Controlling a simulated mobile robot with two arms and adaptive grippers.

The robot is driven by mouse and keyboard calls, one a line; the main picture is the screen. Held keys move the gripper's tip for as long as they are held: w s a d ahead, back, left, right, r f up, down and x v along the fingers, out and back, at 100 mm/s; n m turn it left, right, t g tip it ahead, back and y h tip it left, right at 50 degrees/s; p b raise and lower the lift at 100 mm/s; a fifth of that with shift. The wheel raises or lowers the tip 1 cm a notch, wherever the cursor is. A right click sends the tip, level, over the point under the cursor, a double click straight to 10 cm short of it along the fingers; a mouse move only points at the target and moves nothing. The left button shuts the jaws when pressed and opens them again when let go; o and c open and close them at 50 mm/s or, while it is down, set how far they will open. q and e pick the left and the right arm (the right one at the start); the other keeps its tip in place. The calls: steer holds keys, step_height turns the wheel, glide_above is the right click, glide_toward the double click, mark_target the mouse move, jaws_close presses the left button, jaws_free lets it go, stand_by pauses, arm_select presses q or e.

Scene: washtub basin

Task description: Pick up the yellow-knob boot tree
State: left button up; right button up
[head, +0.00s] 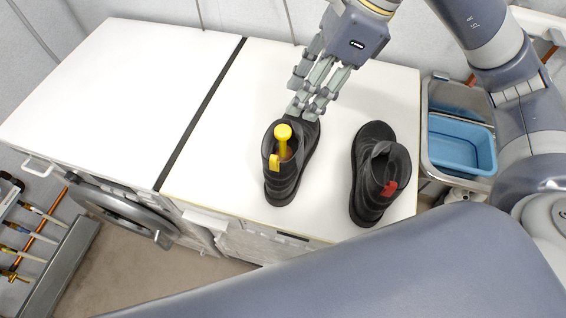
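The yellow-knob boot tree (283,132) stands in the opening of the left black boot (284,187). Its round yellow knob and part of a yellow stem show above the collar; the rest is hidden inside the boot. This boot has a yellow pull tab (274,165) at the heel. My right gripper (305,112) comes down from the top of the picture, with its fingertips over the toe end of this boot, just behind and right of the knob. The gripper is apart from the knob. Whether its fingers are open or shut is unclear. My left gripper is out of view.
A second black boot (372,203) with a red tab stands to the right on the white top (225,165). Farther right is a sink (440,100) holding a blue basin (462,146). The left white top (120,80) is clear, with a wall behind.

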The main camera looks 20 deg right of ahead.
mark_target(285, 129)
steer(key=p+x, duration=0.1)
steer(key=x, duration=0.4)
steer(key=p+x, duration=0.1)
steer(key=x, duration=0.2)
steer(key=shift+d+f+p, duration=0.2)
steer(key=shift+f+p, duration=0.15)
steer(key=shift+a+f, duration=0.15)
steer(key=shift+f, duration=0.2)
steer(key=shift+c, duration=0.2)
jaws_close()
